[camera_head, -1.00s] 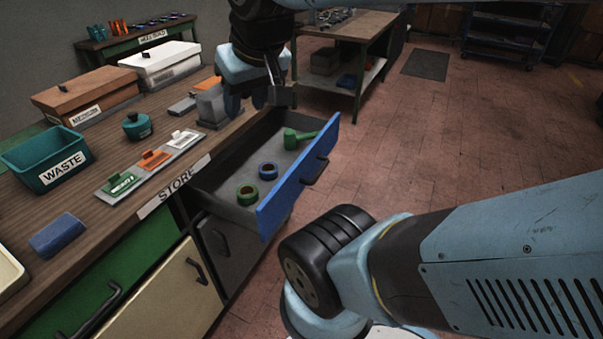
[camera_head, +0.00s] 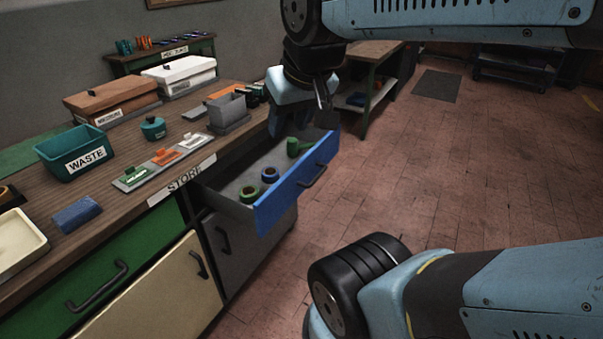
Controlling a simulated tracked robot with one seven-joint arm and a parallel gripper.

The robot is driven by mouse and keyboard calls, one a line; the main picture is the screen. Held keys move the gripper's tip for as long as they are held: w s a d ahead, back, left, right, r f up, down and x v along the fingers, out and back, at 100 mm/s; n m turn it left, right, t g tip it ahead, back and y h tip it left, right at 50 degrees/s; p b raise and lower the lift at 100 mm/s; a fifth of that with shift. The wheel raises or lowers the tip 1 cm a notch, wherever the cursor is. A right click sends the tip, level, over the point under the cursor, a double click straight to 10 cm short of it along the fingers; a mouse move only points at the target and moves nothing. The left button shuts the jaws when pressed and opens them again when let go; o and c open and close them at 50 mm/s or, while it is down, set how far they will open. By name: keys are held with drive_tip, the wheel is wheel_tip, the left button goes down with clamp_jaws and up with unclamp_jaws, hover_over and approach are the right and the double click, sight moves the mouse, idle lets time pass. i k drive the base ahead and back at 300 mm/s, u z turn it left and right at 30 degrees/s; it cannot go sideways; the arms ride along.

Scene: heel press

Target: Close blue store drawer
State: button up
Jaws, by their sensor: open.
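The blue store drawer (camera_head: 291,191) stands pulled out from the bench under the STORE label (camera_head: 184,182). Its blue front carries a dark handle (camera_head: 313,177). Inside lie a green ring (camera_head: 249,195), a blue ring (camera_head: 270,174) and a green hammer-like tool (camera_head: 294,147). My gripper (camera_head: 300,118) is open, pointing down over the far end of the drawer near its blue front. It covers part of the drawer's far side. I cannot tell if it touches anything.
The bench top holds a teal WASTE bin (camera_head: 64,162), a tray with coloured-handled pieces (camera_head: 163,162), a grey box (camera_head: 227,111) and lidded boxes at the back. A blue block (camera_head: 77,214) lies near the front. The floor (camera_head: 430,190) right of the drawer is clear.

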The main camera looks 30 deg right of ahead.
sight(217, 187)
drive_tip(key=z, duration=0.55)
drive_tip(key=i, duration=1)
drive_tip(key=z, duration=0.35)
drive_tip(key=k, duration=0.35)
drive_tip(key=u, duration=0.1)
